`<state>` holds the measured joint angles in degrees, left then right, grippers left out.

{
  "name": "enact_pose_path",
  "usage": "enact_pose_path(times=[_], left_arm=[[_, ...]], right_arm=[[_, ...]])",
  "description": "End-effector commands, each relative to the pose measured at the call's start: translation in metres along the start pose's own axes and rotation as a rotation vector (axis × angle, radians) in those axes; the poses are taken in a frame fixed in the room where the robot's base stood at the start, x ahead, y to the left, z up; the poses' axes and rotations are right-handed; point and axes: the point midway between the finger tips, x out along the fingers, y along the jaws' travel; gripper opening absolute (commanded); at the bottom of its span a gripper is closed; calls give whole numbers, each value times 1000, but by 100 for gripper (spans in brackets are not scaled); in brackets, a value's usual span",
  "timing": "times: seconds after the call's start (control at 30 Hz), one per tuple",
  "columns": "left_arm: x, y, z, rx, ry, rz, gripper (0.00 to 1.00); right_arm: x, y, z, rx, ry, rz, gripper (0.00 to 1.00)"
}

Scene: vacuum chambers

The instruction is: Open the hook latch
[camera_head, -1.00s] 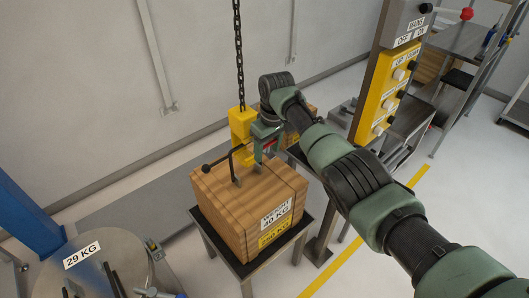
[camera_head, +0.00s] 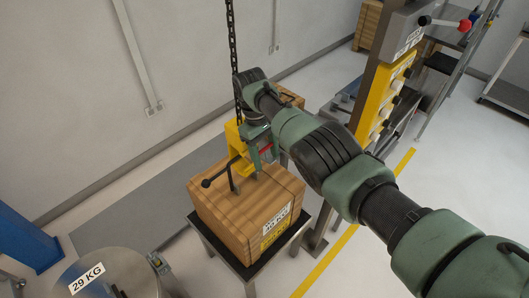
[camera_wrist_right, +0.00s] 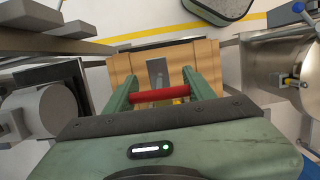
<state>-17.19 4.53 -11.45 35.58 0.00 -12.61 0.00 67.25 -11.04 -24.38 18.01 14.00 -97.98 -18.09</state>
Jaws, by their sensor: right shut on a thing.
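The yellow hook block (camera_head: 234,138) hangs on a dark chain (camera_head: 231,35) just above the wooden crate (camera_head: 225,208). My right gripper (camera_head: 262,152) is beside the hook block, on its right side. A red bar (camera_wrist_right: 155,105), which looks like the latch piece, lies across between the green fingers of my right gripper (camera_wrist_right: 160,92) in the right wrist view, and the gripper is shut on it. The hook's tip and the far side of the latch are hidden behind the gripper. My left gripper is not in view.
The crate sits on a dark stand (camera_head: 248,268). A yellow control panel (camera_head: 380,100) on a post stands to the right. A drum labelled 29 KG (camera_head: 115,270) is at the lower left.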

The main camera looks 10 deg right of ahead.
Motion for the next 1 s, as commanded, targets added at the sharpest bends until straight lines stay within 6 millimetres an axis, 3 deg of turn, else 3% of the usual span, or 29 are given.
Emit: enact_pose_path(times=[0.17,0.2,0.27,0.67,1.0], left_arm=[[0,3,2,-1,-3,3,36],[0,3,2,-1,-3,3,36],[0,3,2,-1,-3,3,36],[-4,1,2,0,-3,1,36],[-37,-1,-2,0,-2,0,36]], right_arm=[[2,-1,0,-1,-1,-1,0],[2,-1,0,-1,-1,-1,63],[2,-1,0,-1,-1,-1,76],[-3,0,1,0,0,0,76],[-42,6,11,5,2,-1,76]])
